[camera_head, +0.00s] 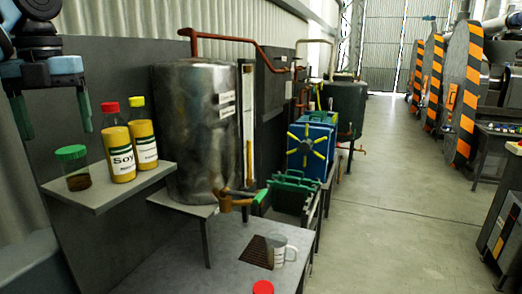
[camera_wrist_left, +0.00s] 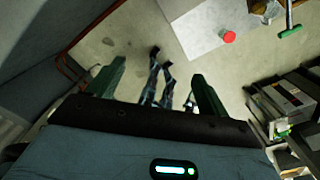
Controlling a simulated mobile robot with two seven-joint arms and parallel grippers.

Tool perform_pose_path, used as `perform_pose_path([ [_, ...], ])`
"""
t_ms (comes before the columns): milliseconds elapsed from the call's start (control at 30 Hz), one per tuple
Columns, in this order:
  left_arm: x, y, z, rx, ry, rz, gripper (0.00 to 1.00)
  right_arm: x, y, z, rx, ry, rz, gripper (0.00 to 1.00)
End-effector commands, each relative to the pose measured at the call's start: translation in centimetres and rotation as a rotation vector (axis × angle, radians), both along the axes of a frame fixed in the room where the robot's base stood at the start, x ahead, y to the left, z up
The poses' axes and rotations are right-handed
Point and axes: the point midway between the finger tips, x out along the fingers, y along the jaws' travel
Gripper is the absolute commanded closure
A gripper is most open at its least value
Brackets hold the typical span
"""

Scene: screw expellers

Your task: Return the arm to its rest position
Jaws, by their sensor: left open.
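My left gripper (camera_head: 54,115) hangs at the upper left in the head view, its two green fingers pointing down and spread apart. It is open with nothing between the fingers, left of and above a small shelf (camera_head: 99,202) and apart from the things on it. In the left wrist view the open left gripper (camera_wrist_left: 155,88) shows both green fingers, with the floor beyond them. My right gripper is in neither view.
The shelf holds a green-lidded jar (camera_head: 75,168), a red-capped bottle (camera_head: 119,156) and a yellow-capped bottle (camera_head: 143,142). A metal tank (camera_head: 196,130) stands beside them. A mug (camera_head: 282,250) stands on the grey table (camera_head: 228,272). The aisle floor (camera_head: 385,190) is clear.

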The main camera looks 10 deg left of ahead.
Motion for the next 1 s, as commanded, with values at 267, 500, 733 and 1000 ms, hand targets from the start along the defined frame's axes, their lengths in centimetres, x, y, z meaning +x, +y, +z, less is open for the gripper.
perform_pose_path([
  [267, 4.8, -3.6, -6.8, 0.065, -0.004, 0.046, 0.21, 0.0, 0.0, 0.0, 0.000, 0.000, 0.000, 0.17],
  [500, 8.9, -8.6, -15.7, 0.089, -0.041, 0.094, 0.21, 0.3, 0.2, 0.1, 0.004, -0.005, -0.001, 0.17],
  [733, 11.2, -15.1, -26.1, 0.035, -0.095, 0.152, 0.21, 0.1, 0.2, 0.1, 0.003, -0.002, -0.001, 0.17],
  [1000, 10.6, -23.3, -37.1, -0.130, -0.135, 0.260, 0.21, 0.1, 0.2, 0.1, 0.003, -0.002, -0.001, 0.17],
])
